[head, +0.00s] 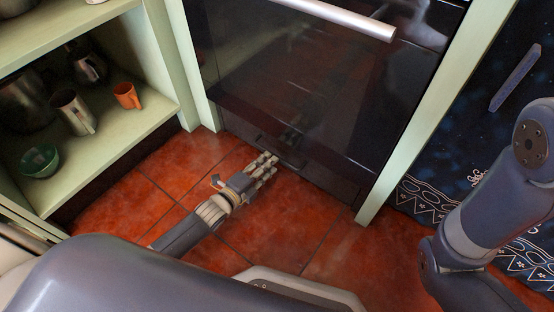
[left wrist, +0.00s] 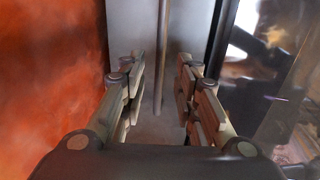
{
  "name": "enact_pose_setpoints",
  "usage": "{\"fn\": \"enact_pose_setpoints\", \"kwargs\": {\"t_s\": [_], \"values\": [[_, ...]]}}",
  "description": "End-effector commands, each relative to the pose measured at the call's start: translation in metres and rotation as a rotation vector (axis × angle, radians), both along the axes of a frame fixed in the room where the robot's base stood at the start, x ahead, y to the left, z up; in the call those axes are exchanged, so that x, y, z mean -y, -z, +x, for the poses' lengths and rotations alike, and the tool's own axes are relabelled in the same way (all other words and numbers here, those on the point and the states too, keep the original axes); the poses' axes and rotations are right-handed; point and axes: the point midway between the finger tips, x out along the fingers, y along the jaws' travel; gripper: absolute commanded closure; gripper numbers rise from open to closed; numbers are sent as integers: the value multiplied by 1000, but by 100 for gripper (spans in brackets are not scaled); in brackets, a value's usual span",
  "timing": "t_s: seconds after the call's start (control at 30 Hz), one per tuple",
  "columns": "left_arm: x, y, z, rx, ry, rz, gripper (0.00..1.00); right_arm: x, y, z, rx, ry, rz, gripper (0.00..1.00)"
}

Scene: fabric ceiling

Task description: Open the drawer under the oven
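The drawer under the oven (head: 322,176) is a dark low front close to the floor, and it looks shut. My left gripper (head: 267,165) is low at this front, beside the drawer's handle area. In the left wrist view the left gripper (left wrist: 160,95) has its fingers apart. A thin handle bar (left wrist: 162,50) shows upright between them in that picture, against the grey drawer front (left wrist: 133,30). I cannot tell whether either finger touches the bar. In the head view the fingers partly cover the handle. My right gripper is out of view.
The oven (head: 310,70) with its steel handle (head: 340,17) is above the drawer. Open green shelves (head: 130,110) with mugs and a bowl (head: 40,161) stand left. A blue patterned front (head: 490,120) is right, behind my right arm. The red tile floor (head: 290,215) is clear before the drawer.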

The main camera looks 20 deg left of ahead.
Motion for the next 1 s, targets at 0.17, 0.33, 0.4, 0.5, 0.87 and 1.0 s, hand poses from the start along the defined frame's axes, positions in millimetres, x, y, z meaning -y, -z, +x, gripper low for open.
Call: {"fn": "enact_pose_setpoints", "kwargs": {"t_s": [0.17,0.33,0.4,0.5,0.87,1.0], "values": [[10,10,27,3,0,1,71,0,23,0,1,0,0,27],[15,12,43,0,-1,-1,71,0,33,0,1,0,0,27],[17,12,47,1,-1,0,71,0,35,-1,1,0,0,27],[18,12,49,0,0,-1,71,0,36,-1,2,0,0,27],[18,11,50,0,-1,-1,89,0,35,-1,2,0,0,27],[18,11,50,0,-1,0,100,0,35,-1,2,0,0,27]]}}
